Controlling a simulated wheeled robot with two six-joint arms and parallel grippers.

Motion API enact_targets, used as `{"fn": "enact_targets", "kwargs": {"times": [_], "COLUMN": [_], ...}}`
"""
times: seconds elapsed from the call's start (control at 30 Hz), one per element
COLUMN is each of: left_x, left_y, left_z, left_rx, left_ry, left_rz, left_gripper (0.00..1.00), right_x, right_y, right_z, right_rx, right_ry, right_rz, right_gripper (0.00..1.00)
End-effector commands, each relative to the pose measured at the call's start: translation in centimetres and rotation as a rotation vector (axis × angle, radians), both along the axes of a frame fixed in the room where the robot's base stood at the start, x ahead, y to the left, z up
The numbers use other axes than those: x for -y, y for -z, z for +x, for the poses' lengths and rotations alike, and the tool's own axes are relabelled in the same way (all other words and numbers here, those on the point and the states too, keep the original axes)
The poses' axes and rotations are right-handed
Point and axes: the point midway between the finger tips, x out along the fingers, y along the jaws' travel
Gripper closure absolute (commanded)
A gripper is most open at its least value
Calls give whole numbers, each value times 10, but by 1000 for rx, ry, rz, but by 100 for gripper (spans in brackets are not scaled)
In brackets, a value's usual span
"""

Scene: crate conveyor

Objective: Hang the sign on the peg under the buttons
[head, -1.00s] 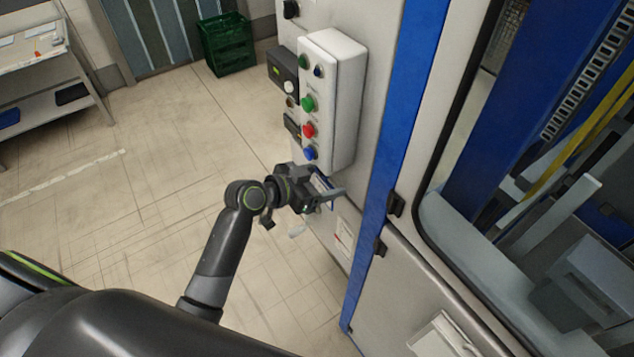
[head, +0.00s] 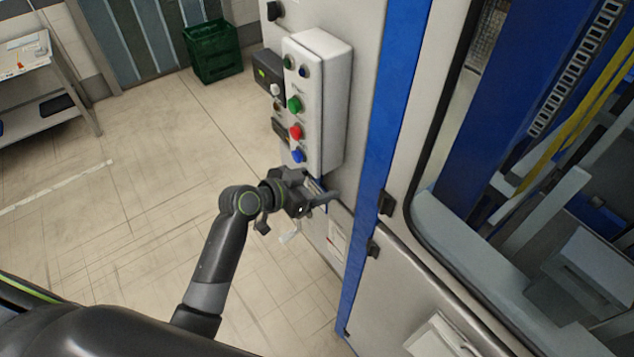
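The button box (head: 328,95) is a pale upright box on the machine's panel, with green, red and blue buttons down its face. My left gripper (head: 322,195) is just below the box, close to the panel. A small white and blue piece, which looks like the sign (head: 319,185), shows between its fingers, seen nearly edge-on. The gripper appears shut on it; the fingers hide most of it. The peg is not visible; the gripper covers the area under the buttons. Whether the sign touches the peg cannot be told. My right gripper is out of view.
A blue post (head: 386,110) and black hinges stand right of the panel, beside a large window frame. A label (head: 337,240) is on the panel below the gripper. A green crate (head: 213,50) and a shelf table (head: 45,85) stand far off; the floor between is clear.

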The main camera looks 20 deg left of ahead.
Motion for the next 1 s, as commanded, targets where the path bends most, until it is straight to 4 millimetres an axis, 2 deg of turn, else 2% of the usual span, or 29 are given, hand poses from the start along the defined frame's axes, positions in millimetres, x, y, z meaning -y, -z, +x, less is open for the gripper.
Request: {"fn": "enact_targets", "kwargs": {"times": [0.03,0.17,0.57,0.77,1.0], "left_x": [0,0,-4,-19,-45], "left_y": [0,0,-1,-9,-26], "left_z": [0,0,-4,-24,-56], "left_rx": [0,0,1,2,2], "left_ry": [0,0,-1,1,0], "left_rz": [0,0,1,4,8], "left_gripper": [26,9,8,8,8], "right_x": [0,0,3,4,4], "right_y": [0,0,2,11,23], "right_z": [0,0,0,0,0], "right_rx": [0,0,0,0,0], "right_ry": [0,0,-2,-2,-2], "right_rz": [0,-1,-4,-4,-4], "right_gripper": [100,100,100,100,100]}}
